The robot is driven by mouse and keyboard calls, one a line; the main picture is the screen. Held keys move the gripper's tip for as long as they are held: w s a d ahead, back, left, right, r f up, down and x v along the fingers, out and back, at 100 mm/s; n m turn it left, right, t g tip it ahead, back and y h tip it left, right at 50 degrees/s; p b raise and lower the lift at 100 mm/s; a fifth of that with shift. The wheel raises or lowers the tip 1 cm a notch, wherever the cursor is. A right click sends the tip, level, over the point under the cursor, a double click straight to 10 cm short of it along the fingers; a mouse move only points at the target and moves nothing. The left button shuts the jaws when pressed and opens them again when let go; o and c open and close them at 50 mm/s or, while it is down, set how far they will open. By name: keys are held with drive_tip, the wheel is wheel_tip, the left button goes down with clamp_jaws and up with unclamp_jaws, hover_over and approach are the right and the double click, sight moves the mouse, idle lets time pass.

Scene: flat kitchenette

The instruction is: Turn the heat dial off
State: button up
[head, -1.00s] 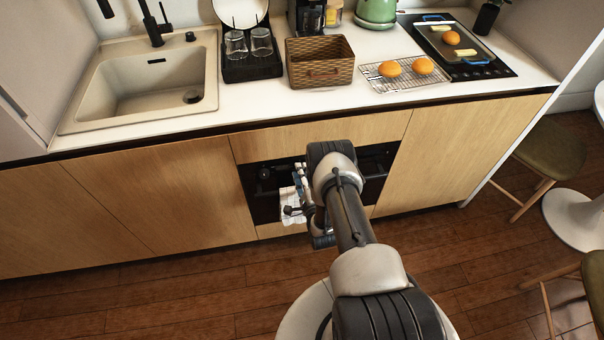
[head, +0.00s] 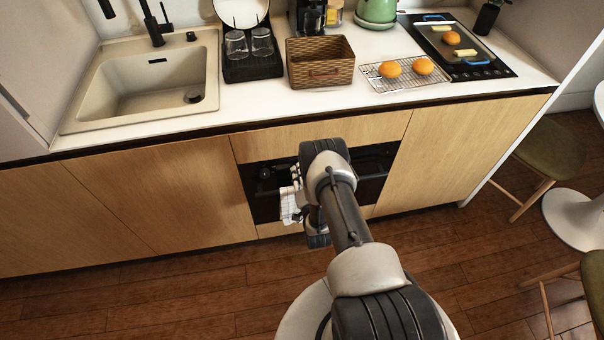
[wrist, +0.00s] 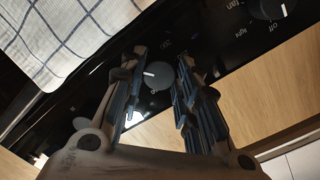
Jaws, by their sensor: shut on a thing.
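In the wrist view a round dark dial (wrist: 158,77) with a white pointer mark sits on the black oven panel (wrist: 215,50). The mark points toward the left of the picture. My gripper (wrist: 161,62) is shut on this dial, one dark ridged finger on each side of it. In the head view my arm hides my gripper and the held dial.
A checked towel (wrist: 70,35) hangs close to my fingers; it also shows in the head view (head: 289,205). The black oven (head: 262,205) sits between wooden cabinet fronts (head: 160,195). On the counter (head: 300,107) are a basket (head: 320,72) and a cooling rack (head: 385,85).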

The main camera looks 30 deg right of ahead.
drive_tip(key=n, duration=1.3)
drive_tip(key=n+t+h+b, duration=0.1)
drive_tip(key=n, duration=1.3)
drive_tip(key=shift+w, duration=0.1)
idle(0.4)
drive_tip(key=o, duration=1.1)
drive_tip(key=shift+f, duration=0.1)
drive_tip(key=shift+c, duration=0.2)
